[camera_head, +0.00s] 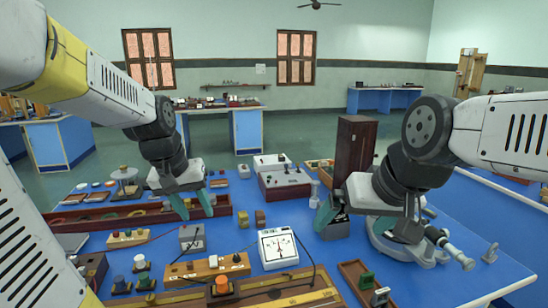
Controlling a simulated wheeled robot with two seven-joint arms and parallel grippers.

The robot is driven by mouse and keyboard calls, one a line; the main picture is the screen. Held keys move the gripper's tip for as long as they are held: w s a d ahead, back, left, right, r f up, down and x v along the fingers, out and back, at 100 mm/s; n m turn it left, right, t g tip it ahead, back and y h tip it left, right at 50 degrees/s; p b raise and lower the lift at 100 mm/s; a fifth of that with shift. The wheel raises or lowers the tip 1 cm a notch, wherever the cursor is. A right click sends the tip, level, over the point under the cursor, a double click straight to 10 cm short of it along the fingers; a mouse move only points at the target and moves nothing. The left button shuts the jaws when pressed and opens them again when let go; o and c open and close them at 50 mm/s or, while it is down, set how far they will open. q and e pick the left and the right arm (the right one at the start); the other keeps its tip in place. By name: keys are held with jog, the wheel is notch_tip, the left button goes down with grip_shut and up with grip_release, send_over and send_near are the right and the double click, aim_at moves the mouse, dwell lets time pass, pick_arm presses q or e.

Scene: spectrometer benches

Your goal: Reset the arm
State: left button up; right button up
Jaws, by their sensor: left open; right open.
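My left gripper (193,205) comes in from the left and hangs over the far left part of the blue bench. Its two teal fingers are apart, with nothing seen between them. It is above and in front of the long dark red tray (95,220). My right gripper (366,214) comes in from the right, with a teal finger showing at its left side. It is open, and no held object shows. It hangs over the right part of the bench, in front of a grey spectrometer (408,250), which it partly hides.
The blue bench (440,285) is crowded. A white-faced meter (278,248), a wooden board with an orange-topped part (221,287), a red-brown power box (285,184) and a tall dark wooden box (354,150) stand on it. Clear bench shows at the front right.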

pick_arm(q)
jog(key=s+d+r+m+t, duration=0.1)
jog(key=s+d+r, duration=0.1)
jog(key=s, duration=0.4)
jog(key=s+d+r+t, duration=0.1)
jog(key=s+d+r, duration=0.1)
jog(key=s, duration=0.4)
jog(key=shift+d+r+m+t+h, duration=0.15)
jog(key=shift+r+m+t+h, duration=0.15)
jog(key=shift+r+m, duration=0.1)
dwell(0.7)
